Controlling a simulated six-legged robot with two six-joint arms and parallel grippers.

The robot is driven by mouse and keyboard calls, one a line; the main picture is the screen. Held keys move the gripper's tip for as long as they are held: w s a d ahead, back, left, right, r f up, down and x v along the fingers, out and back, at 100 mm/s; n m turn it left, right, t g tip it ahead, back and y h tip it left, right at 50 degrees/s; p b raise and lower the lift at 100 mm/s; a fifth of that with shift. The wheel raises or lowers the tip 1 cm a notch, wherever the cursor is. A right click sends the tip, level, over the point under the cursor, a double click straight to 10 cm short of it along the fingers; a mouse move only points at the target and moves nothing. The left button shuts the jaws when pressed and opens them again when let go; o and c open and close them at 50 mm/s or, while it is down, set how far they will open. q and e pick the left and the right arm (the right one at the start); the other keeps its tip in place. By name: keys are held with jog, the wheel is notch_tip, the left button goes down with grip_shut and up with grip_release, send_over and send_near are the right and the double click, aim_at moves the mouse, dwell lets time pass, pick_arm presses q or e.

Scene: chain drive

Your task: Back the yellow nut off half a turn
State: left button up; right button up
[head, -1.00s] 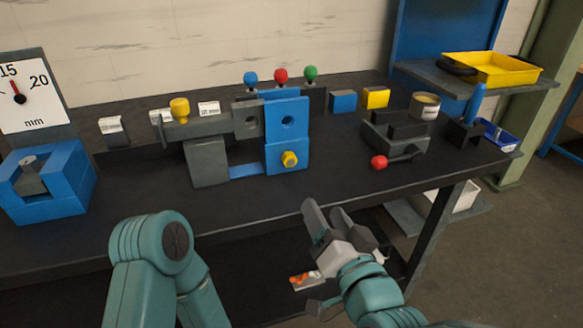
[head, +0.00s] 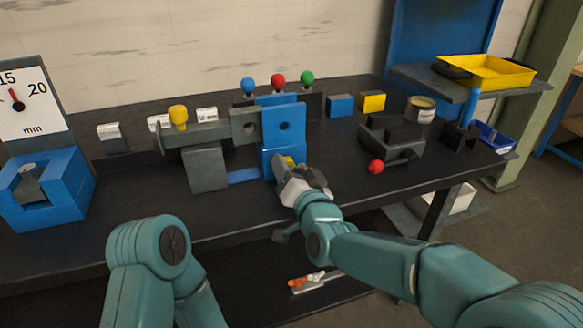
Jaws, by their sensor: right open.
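The yellow nut (head: 287,161) sits low on the front face of the blue block (head: 285,133) in the head view. Only its upper part shows; my right gripper covers the rest. My right gripper (head: 289,170) is at the nut, with its fingers pointing at the block's face. The jaws are open. I cannot tell whether the fingers touch the nut or stand around it. My left arm shows at the lower left, but its gripper is out of view.
A grey bar with a yellow knob (head: 178,117) runs left of the block. A gauge (head: 33,100) stands at the far left. A grey vise with a red ball handle (head: 376,167) is to the right.

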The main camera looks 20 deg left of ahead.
jog(key=c, duration=1.1)
jog(key=shift+o, duration=0.2)
jog(key=n+b, duration=0.2)
jog(key=shift+a+n, duration=0.1)
jog(key=shift+n, duration=0.3)
jog(key=shift+r+n+b, duration=0.1)
jog(key=shift+n+b, duration=0.35)
jog(key=shift+n, duration=1.55)
